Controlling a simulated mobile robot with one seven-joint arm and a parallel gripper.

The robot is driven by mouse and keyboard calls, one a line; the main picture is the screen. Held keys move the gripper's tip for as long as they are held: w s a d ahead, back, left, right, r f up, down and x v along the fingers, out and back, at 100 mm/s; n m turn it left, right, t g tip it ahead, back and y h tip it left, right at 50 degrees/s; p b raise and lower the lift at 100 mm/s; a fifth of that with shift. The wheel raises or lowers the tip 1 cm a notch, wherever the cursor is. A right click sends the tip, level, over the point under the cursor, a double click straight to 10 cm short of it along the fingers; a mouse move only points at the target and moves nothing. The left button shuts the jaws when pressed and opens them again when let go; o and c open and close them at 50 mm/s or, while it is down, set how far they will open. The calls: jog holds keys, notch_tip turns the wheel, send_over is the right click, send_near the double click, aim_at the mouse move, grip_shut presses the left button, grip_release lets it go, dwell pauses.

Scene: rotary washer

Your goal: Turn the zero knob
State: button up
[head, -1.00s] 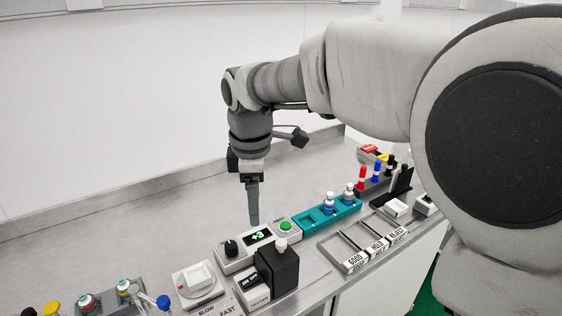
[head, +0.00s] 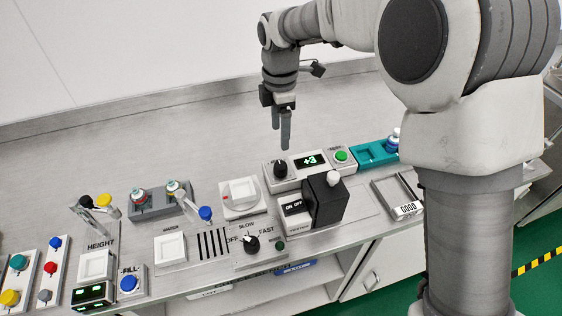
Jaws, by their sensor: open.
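The zero knob appears to be the black round knob (head: 280,169) on the left of a light grey control box (head: 298,181) in the head view. The box has a display (head: 310,161) reading +3 in green and a green button (head: 341,156) at its right end. My gripper (head: 280,149) points down just behind the black knob, apart from it or nearly so; the exact gap cannot be told. Its two fingers show a narrow gap with nothing between them.
A black block with a white top knob (head: 333,178) stands in front of the control box. A teal tray (head: 372,154) with a vial (head: 393,142) is to the right. The bench behind is clear.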

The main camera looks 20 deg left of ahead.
aim_at(280, 165)
notch_tip(280, 165, down, 12)
jog(key=shift+r, duration=0.2)
jog(key=shift+c, duration=0.3)
grip_shut()
